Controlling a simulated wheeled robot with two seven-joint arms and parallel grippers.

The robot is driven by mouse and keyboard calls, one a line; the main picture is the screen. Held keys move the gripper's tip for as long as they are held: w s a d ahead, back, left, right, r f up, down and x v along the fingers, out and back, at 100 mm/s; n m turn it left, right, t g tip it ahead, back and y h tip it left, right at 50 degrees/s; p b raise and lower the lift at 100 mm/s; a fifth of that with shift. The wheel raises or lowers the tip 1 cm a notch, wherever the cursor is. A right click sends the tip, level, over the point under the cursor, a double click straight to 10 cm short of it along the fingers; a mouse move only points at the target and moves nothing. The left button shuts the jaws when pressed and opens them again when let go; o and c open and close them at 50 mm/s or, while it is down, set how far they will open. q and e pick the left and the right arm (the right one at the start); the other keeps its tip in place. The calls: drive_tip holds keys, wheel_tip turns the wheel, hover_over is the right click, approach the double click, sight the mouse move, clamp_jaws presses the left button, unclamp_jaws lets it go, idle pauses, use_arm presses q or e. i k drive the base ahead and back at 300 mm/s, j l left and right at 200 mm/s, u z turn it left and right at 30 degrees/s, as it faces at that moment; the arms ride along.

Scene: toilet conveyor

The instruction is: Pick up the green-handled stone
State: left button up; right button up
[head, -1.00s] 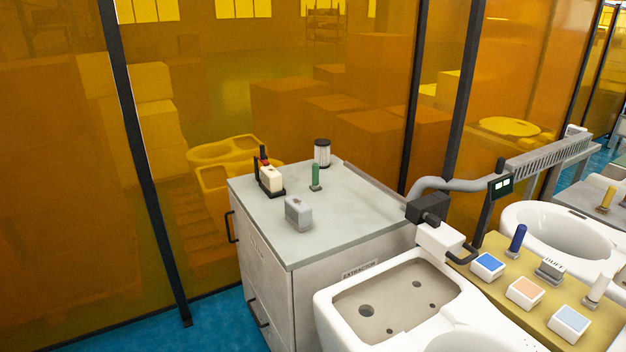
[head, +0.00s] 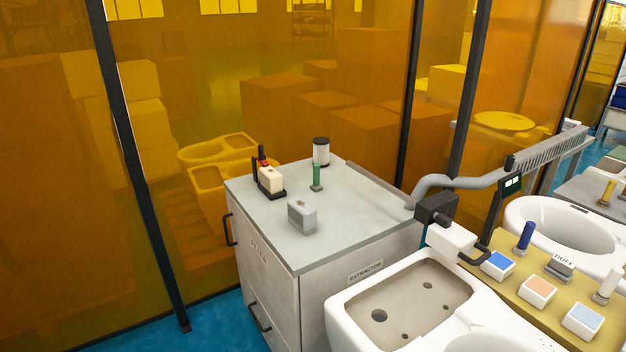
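The green-handled stone (head: 316,178) stands upright on the grey top of the extractor cabinet (head: 350,215), its green handle up and a small grey base below. It is between a black-and-white cylinder and a grey block. Neither of my grippers shows in the head view.
On the cabinet top are a grey block (head: 302,215), a cream-and-black device (head: 270,180) and a cylinder (head: 321,152). White toilet bowls (head: 400,262) stand at right beside a yellow tool board (head: 545,317) with several coloured blocks. Amber panels (head: 200,90) close off the back.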

sight(316, 186)
drive_tip(key=i+j+z, duration=0.1)
drive_tip(key=j, duration=0.4)
drive_tip(key=i+j+z, duration=0.1)
drive_tip(key=i+j, duration=0.2)
drive_tip(key=j, duration=0.2)
drive_tip(key=i+j, duration=0.15)
drive_tip(key=j, duration=0.4)
drive_tip(key=i+j+z, duration=0.15)
drive_tip(key=j, duration=0.35)
drive_tip(key=i+j+z, duration=0.1)
drive_tip(key=j, duration=0.45)
drive_tip(key=i+j+z, duration=0.1)
drive_tip(key=j, duration=0.45)
drive_tip(key=i+j, duration=0.2)
drive_tip(key=j, duration=0.4)
drive_tip(key=i+j+z, duration=0.15)
drive_tip(key=j, duration=0.4)
